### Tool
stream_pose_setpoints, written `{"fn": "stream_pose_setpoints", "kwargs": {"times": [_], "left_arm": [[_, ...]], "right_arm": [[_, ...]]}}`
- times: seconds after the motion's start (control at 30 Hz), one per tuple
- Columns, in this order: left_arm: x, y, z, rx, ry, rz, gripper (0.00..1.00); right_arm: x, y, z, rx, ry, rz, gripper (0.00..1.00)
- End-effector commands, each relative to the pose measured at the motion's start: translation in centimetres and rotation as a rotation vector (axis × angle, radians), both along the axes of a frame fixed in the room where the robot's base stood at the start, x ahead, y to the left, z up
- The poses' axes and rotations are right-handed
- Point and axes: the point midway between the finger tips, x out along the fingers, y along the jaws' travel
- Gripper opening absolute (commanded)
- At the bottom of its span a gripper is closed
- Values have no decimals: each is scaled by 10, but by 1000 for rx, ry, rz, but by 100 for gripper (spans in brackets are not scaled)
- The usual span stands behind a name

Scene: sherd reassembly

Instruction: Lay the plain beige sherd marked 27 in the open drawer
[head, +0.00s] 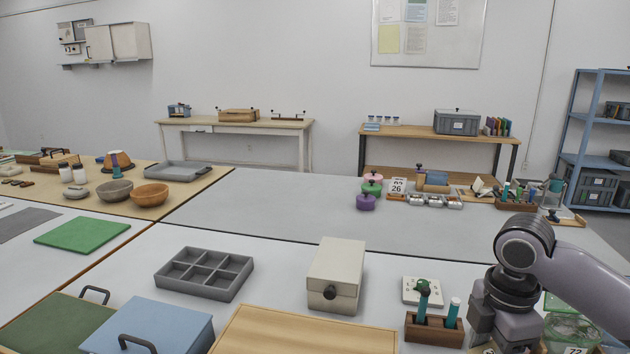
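I cannot make out a beige sherd marked 27 anywhere in the head view. A cream box (339,262) with a dark round knob (330,292) on its front stands mid-table; it may be a drawer unit, but no open drawer shows on it. My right gripper (500,335) hangs at the lower right, beside a wooden rack. Its fingertips are cut off by the bottom edge, so I cannot tell whether it is open or holds anything. My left gripper is not in view.
A grey compartment tray (204,274) lies left of the cream box. A blue lidded box (150,325) and a wooden board (300,332) lie in front. A clear green-tinted container (571,330) is beside my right arm. The grey tabletop (270,208) behind is mostly clear.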

Motion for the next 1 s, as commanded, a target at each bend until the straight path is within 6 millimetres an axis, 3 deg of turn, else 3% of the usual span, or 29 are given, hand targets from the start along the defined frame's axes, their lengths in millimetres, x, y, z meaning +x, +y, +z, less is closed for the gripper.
{"fn": "stream_pose_setpoints", "kwargs": {"times": [1.0], "left_arm": [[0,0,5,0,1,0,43]], "right_arm": [[-32,41,-18,5,-10,-1448,21]]}}
